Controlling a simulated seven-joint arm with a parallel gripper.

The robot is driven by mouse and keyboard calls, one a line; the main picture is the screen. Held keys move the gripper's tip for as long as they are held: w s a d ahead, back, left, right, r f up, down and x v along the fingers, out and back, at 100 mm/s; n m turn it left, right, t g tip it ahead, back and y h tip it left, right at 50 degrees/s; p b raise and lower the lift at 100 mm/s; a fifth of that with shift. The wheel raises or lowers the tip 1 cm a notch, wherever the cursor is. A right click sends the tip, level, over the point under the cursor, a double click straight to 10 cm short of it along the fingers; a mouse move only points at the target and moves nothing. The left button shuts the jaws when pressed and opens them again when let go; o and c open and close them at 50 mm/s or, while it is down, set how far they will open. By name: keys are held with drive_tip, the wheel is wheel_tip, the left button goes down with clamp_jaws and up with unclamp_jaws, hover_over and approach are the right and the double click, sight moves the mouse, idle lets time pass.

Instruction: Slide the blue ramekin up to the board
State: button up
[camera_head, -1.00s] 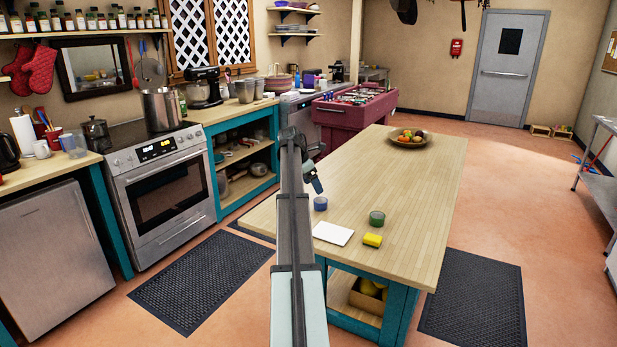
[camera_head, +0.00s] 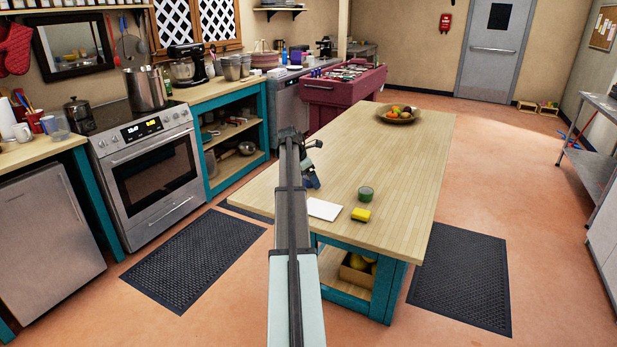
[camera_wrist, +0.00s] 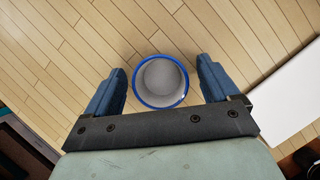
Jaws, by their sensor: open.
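The blue ramekin (camera_wrist: 142,94) shows in the wrist view as a round cup with a blue rim and a grey inside, upright on the wooden top. My gripper (camera_wrist: 160,72) is open, with one blue finger on each side of the ramekin and small visible gaps. In the head view my gripper (camera_head: 312,182) is low over the island, and the ramekin is hidden by it. The board (camera_head: 323,209), a white flat rectangle, lies just nearer and to the right of my gripper. Its edge also shows at the right of the wrist view (camera_wrist: 290,100), apart from the ramekin.
A fruit bowl (camera_head: 398,115) is at the island's far end. The middle of the island top (camera_head: 385,155) is clear.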

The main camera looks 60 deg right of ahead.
sight(334, 197)
drive_tip(key=shift+c, duration=0.4)
drive_tip(key=c, duration=1.1)
drive_tip(key=shift+o, duration=0.2)
drive_tip(key=shift+s+a, duration=0.1)
drive_tip(key=shift+s, duration=0.05)
drive_tip(key=shift+s+a, duration=0.75)
drive_tip(key=shift+s, duration=1.05)
drive_tip(key=shift+s+a, duration=0.7)
drive_tip(key=shift+s, duration=1.15)
drive_tip(key=shift+s+a, duration=0.75)
drive_tip(key=shift+s, duration=1.05)
drive_tip(key=o, duration=1.2)
drive_tip(key=shift+c, duration=0.2)
drive_tip(key=v, duration=1.3)
drive_tip(key=shift+r, duration=0.35)
